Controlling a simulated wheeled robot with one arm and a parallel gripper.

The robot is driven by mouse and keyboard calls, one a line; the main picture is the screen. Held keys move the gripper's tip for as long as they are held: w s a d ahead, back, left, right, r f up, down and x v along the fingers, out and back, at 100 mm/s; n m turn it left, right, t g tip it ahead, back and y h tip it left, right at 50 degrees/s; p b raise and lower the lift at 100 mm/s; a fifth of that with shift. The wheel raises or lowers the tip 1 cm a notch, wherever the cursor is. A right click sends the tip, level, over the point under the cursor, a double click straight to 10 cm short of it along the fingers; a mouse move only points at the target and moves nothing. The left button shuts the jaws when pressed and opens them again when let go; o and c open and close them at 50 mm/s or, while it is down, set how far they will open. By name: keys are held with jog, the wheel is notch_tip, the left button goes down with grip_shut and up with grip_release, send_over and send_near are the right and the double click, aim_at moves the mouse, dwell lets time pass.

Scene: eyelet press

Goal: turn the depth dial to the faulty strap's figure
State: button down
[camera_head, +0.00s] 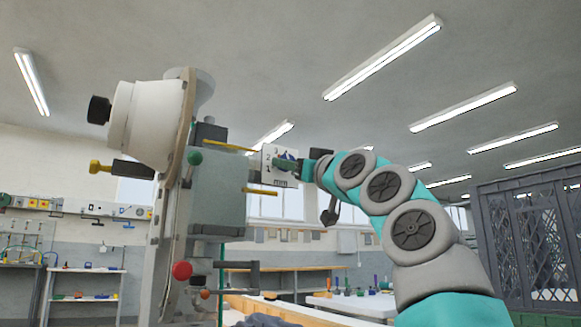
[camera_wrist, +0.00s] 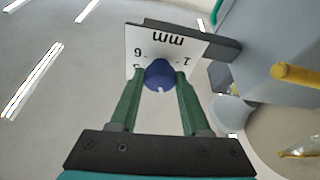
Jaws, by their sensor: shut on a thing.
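The depth dial is a blue knob (camera_wrist: 160,75) on a white scale plate (camera_wrist: 175,48). A small pale notch shows on the knob's near edge. My gripper (camera_wrist: 158,82) is shut on the knob, with one green finger on each side. In the head view the plate (camera_head: 268,166) sits on the right of the press (camera_head: 218,195), with my gripper (camera_head: 292,162) at it. I cannot make out a faulty strap.
A yellow rod (camera_head: 262,191) sticks out below the plate, and a yellow-ended rod (camera_wrist: 295,75) shows in the wrist view. A dark crate (camera_head: 530,245) stands at the right. Benches with tools (camera_head: 350,300) lie behind. Open air surrounds my arm above.

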jog(key=shift+f, duration=0.15)
jog(key=shift+c, duration=1.9)
grip_release()
jog(key=b+v, duration=0.5)
jog(key=v, duration=0.2)
jog(key=shift+s+d, duration=0.2)
jog(key=shift+s, duration=0.15)
jog(key=shift+f, duration=0.1)
